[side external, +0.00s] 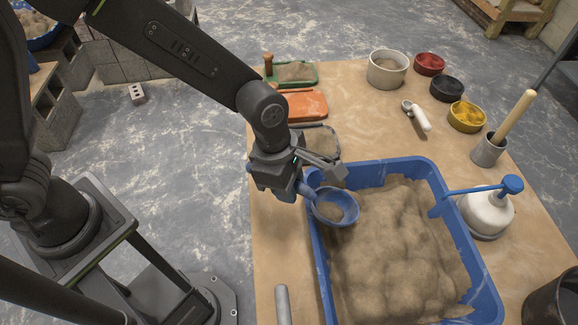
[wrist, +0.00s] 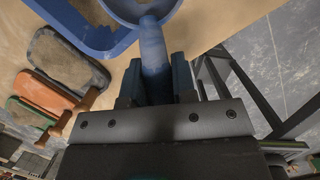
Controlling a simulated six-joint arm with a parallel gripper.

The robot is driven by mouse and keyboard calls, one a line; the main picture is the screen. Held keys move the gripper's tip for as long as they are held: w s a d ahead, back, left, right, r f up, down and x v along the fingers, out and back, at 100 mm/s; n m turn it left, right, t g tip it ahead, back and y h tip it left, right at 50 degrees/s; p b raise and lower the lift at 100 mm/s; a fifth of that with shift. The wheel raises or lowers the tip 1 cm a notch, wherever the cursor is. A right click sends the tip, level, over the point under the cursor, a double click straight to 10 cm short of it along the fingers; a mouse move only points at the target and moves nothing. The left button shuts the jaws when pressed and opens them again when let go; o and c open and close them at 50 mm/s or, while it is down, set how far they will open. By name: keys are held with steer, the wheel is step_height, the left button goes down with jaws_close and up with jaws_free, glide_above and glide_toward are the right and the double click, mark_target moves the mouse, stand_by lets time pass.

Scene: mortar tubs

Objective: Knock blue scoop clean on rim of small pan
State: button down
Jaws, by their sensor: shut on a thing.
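My gripper (side external: 300,190) is shut on the handle of the blue scoop (side external: 322,220). In the wrist view the handle (wrist: 153,50) runs between the two fingers of my gripper (wrist: 157,78). The scoop's round bowl faces up and holds some grey-brown mortar. It is at the left rim of the blue tub (side external: 318,262); I cannot tell whether it touches. A round, pale pan (side external: 387,80) with mortar inside stands at the back of the table, well away from my gripper. It may be the small pan, but I cannot be sure.
The blue tub is full of lumpy mortar. Orange (side external: 305,106) and green (side external: 316,80) hand boards lie behind my gripper. Red (side external: 430,64), black (side external: 447,88) and yellow (side external: 466,116) bowls stand at the back right. A white jug (side external: 487,215) is right of the tub.

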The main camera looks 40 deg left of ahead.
steer(key=shift+f, duration=0.75)
steer(key=v, duration=0.3)
steer(key=d+v, duration=0.1)
steer(key=v, duration=0.2)
steer(key=shift+w+d+r, duration=0.15)
steer(key=shift+w+r, duration=0.05)
steer(key=shift+r, duration=0.2)
steer(key=x, duration=0.3)
steer(key=a+x, duration=0.1)
steer(key=x, duration=0.1)
steer(key=shift+s+f, duration=0.1)
steer(key=shift+f, duration=0.4)
steer(key=v, duration=0.3)
steer(key=d+v, duration=0.1)
steer(key=v, duration=0.1)
steer(key=shift+r, duration=0.5)
